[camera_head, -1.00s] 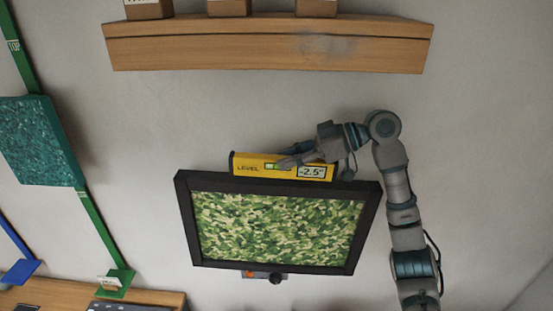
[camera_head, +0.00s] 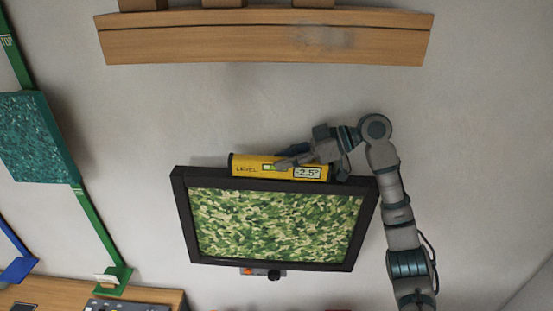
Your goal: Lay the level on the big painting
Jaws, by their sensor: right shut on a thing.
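The level appears to rest on the frame; the exact contact line is hard to see. My left gripper is out of view.
A wooden shelf (camera_head: 265,45) with several boxes runs above the painting. A wooden table (camera_head: 55,292) is at bottom left. A small device with a black knob (camera_head: 274,275) shows under the frame.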

